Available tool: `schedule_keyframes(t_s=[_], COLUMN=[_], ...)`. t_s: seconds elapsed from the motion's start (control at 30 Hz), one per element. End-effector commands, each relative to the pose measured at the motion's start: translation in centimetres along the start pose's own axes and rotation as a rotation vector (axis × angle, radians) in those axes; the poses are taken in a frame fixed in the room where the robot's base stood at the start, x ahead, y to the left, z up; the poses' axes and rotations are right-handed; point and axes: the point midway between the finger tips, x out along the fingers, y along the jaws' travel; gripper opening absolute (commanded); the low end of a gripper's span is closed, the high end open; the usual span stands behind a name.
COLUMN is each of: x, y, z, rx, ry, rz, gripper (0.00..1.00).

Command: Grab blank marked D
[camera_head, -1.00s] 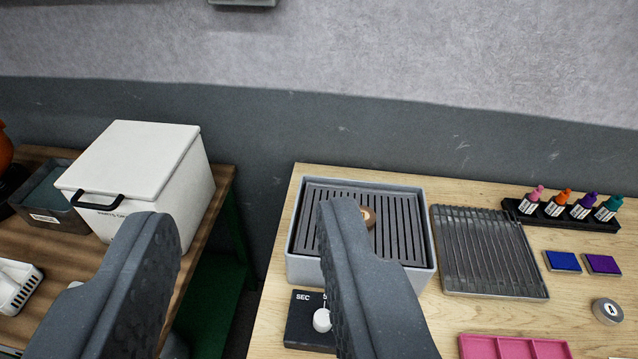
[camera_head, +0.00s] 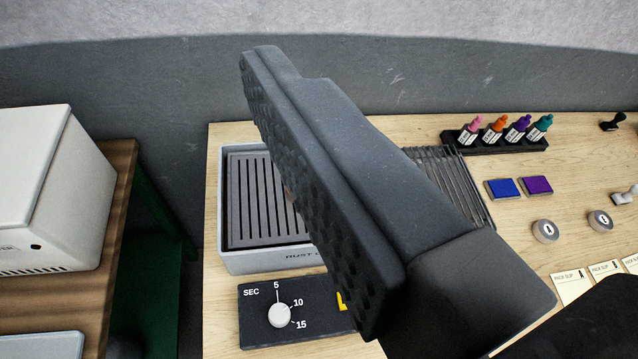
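Two round grey blanks lie on the light wooden bench at the right, the left one (camera_head: 546,231) a little nearer than the right one (camera_head: 600,220). Each has a pale round face with a dark letter, too small to read surely, so I cannot tell which is D. One finger of my gripper (camera_head: 330,190) fills the middle of the view, left of both blanks and apart from them. Its ribbed pad faces left with nothing against it. The other finger is out of view. The finger hides part of the bench.
A grey slatted box (camera_head: 265,258) and a dial timer (camera_head: 262,325) stand at the bench's left. Behind are a wire rack (camera_head: 452,172), dropper bottles in a holder (camera_head: 497,143), blue (camera_head: 503,188) and purple (camera_head: 538,185) pads. Pick slips (camera_head: 572,287) lie at front right.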

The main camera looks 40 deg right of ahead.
Motion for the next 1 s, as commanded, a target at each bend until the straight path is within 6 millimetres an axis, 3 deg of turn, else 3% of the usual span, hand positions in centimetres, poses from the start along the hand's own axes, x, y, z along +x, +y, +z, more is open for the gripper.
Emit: schedule_keyframes(t_s=[0.03,0.17,0.2,0.33,0.5,0.67,1.0], x=[2.6,8.9,10.6,14.2,16.0,16.4,20.0], y=[1.9,7.9,9.6,13.6,15.3,15.3,15.6], z=[2.6,10.7,13.7,22.6,30.7,33.7,34.4], rx=[0.002,-0.010,-0.014,-0.014,0.015,0.035,0.036], ry=[-0.029,-0.086,-0.105,-0.144,-0.159,-0.153,-0.147], rz=[0.033,0.108,0.122,0.131,0.098,0.071,0.067], gripper=[0.79,0.79,0.79,0.79,0.79,0.79,0.79])
